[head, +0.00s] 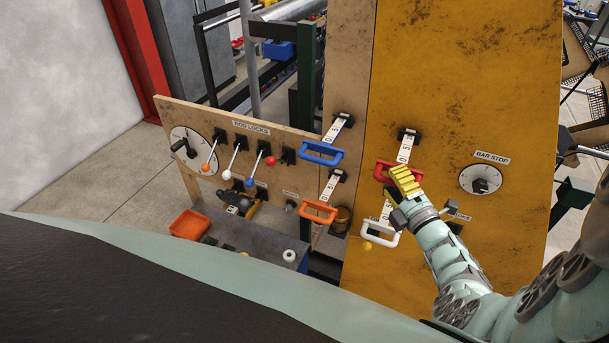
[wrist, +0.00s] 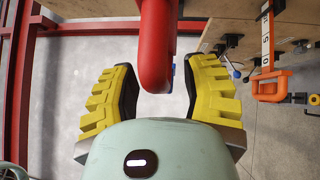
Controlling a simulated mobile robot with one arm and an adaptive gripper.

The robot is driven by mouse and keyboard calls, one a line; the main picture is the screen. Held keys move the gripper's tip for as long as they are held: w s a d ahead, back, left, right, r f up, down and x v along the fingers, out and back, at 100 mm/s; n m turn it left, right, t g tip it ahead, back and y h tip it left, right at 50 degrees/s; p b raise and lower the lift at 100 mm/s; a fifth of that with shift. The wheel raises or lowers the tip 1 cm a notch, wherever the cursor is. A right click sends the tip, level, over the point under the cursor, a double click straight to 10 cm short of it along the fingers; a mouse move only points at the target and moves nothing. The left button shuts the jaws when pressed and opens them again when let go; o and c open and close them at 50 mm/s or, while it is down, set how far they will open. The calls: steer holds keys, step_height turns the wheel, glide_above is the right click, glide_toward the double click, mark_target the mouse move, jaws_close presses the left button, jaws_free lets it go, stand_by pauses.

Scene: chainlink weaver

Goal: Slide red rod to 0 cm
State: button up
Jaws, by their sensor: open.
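The red rod's handle (head: 383,171) is a red loop at the end of a white scale strip (head: 405,150), which comes out of a dark bracket on the yellow panel. The digits 0 and 5 seem to show on the strip. My gripper (head: 405,181) is at the right part of the red handle and hides some of it. In the wrist view, the red handle (wrist: 157,48) reaches down between my two yellow fingers (wrist: 162,85). The fingers stand apart with gaps on both sides of the handle.
A blue handle (head: 322,152), an orange handle (head: 318,212) and a white handle (head: 380,234) sit on similar strips nearby. The white one is close below my gripper. The bar stop dial (head: 480,180) is to the right. Rod lock levers (head: 237,158) are at the left.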

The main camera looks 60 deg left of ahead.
mark_target(404, 153)
steer(key=shift+c, duration=0.2)
jaws_close()
stand_by(0.3)
steer(key=w+a+b, duration=0.1)
steer(key=w+b, duration=0.1)
steer(key=b, duration=0.1)
steer(key=w+a+b, duration=0.2)
steer(key=w+b, duration=0.1)
steer(key=w+a+b, duration=0.2)
steer(key=w+b, duration=0.1)
steer(key=shift+w+a+f, duration=0.1)
steer(key=shift+f, duration=0.1)
steer(key=shift+w+a+r, duration=0.1)
steer(key=shift+w, duration=0.2)
